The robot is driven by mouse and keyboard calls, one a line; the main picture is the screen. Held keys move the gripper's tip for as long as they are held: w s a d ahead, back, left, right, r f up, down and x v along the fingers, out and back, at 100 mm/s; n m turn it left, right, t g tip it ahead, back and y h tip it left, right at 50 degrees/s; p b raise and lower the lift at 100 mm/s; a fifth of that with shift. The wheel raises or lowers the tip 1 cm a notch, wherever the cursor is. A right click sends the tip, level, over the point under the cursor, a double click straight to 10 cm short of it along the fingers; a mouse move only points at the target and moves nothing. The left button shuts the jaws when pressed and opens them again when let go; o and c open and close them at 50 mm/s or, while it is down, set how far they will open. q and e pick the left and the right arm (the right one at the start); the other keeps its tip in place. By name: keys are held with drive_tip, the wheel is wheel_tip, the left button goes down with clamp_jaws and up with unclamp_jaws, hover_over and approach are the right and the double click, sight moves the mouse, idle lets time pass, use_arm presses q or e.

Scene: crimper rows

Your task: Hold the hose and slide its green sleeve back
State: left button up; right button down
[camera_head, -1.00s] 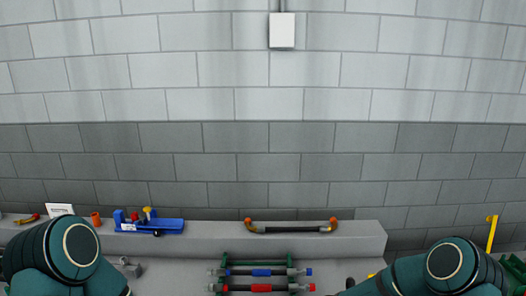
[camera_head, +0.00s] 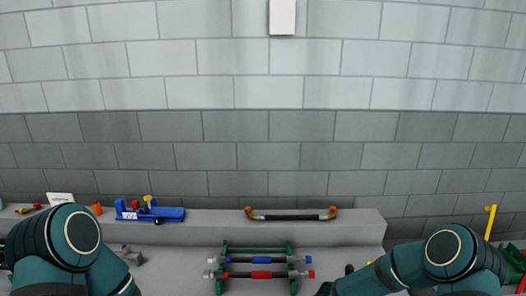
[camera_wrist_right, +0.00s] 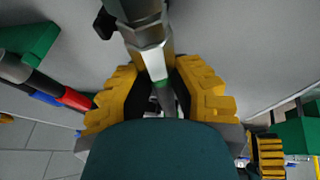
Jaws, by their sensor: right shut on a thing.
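In the right wrist view my right gripper (camera_wrist_right: 162,100) has its yellow-and-black ribbed fingers closed around a grey hose piece. A thin green band, apparently the edge of the green sleeve (camera_wrist_right: 161,88), shows between the fingers; the rest is hidden. A metal hex fitting (camera_wrist_right: 150,42) sticks out just beyond the fingers. Another yellow ribbed pad (camera_wrist_right: 266,156) at the lower right looks like part of my left gripper; its grip cannot be made out.
A green rack (camera_head: 254,247) carries hoses with a blue sleeve (camera_head: 261,260) and a red sleeve (camera_head: 261,274). On the ledge (camera_head: 350,222) behind stand a blue fixture (camera_head: 165,214), an orange cup (camera_head: 97,208) and a handle-like bar with orange ends (camera_head: 291,217).

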drive_tip(key=shift+s+f+b, duration=0.25)
drive_tip(key=shift+f+b, duration=0.15)
drive_tip(key=shift+f, duration=0.25)
idle(0.8)
drive_tip(key=c, duration=0.9)
unclamp_jaws()
drive_tip(key=shift+o, duration=1.2)
drive_tip(key=shift+w, duration=0.15)
drive_tip(key=shift+r, duration=0.15)
drive_tip(key=o, duration=0.7)
drive_tip(key=shift+w, duration=0.1)
drive_tip(key=shift+c, duration=0.2)
drive_tip(key=shift+r, duration=0.1)
